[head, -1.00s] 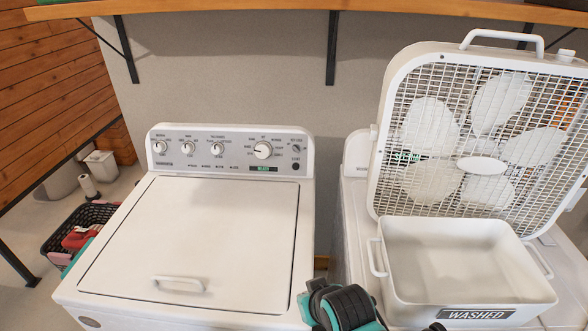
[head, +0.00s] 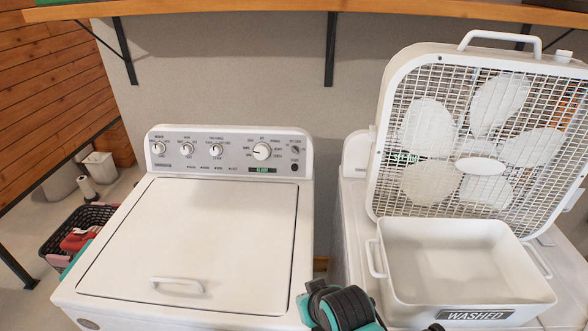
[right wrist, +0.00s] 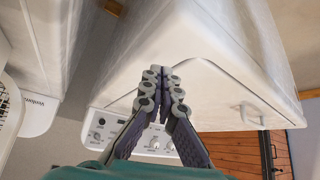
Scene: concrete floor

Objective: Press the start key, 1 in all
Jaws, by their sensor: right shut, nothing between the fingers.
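The start key is the dark round button (head: 294,167) at the right end of the washer's control panel (head: 200,165), below the right-hand small dial. A small display (head: 262,170) left of it shows green text that seems to read READY. The washer (head: 190,245) has its lid down. My right gripper (right wrist: 163,80) shows in the right wrist view with its fingers together and empty, in front of the washer's white body and apart from the panel (right wrist: 150,138). In the head view only teal and black parts of my right arm show at the bottom. My left gripper is out of view.
A second white machine (head: 350,215) stands to the right. On it are a box fan (head: 470,50) and a white tub (head: 455,285) labelled WASHED. A wooden shelf (head: 230,10) runs above. A dark basket (head: 95,215) with laundry stands at the left.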

